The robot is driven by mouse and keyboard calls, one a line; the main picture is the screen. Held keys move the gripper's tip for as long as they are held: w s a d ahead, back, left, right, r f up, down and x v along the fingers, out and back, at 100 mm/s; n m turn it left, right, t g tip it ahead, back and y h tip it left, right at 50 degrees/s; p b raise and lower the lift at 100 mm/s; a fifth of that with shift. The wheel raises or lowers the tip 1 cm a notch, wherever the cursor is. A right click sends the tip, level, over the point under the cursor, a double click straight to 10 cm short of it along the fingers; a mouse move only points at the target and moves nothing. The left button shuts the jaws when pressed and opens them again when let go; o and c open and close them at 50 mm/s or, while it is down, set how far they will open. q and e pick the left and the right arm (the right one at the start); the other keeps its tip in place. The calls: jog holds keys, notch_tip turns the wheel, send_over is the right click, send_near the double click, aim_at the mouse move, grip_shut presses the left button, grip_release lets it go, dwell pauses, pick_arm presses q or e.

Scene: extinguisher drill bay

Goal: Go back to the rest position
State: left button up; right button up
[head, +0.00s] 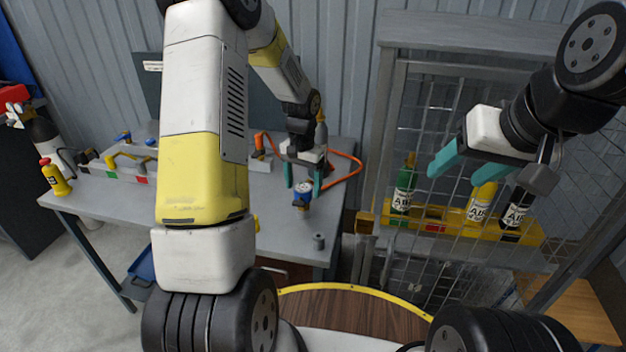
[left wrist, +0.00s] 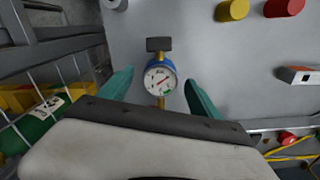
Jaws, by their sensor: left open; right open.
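My left gripper (head: 303,184) is open above the grey table, its two teal fingers spread. A blue gauge with a white dial (head: 302,190) stands just below and between its fingertips. The left wrist view also shows the gauge (left wrist: 160,80) between the spread fingers (left wrist: 160,92), with a gap on each side. My right gripper (head: 458,176) is open and empty in front of the wire mesh rack at the right, above the bottles. Whether its fingers are clear of the mesh I cannot tell.
A yellow tray (head: 432,225) at the rack holds a green bottle (head: 403,190), a yellow bottle (head: 481,203) and a black bottle (head: 516,210). An orange hose (head: 350,172) lies on the grey table (head: 272,212). A small grey cylinder (head: 319,241) stands near the table's front edge.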

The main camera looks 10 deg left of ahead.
pick_arm(q)
jog(key=shift+t, duration=0.3)
jog(key=r, duration=0.2)
jog(key=s+r, duration=0.1)
jog(key=r, duration=0.4)
jog(key=shift+s+r, duration=0.1)
jog(key=shift+s, duration=0.05)
jog(key=s+d+r+n+t+h, duration=0.1)
jog(key=s+r+t, duration=0.1)
jog(key=s+r, duration=0.7)
jog(key=s+d+r+n+t+h, duration=0.1)
jog(key=s+r+t, duration=0.2)
jog(key=s+r, duration=0.6)
jog(key=s, duration=0.5)
jog(key=shift+r+n+t, duration=0.2)
jog(key=shift+n+t, duration=0.1)
jog(key=shift+n, duration=0.1)
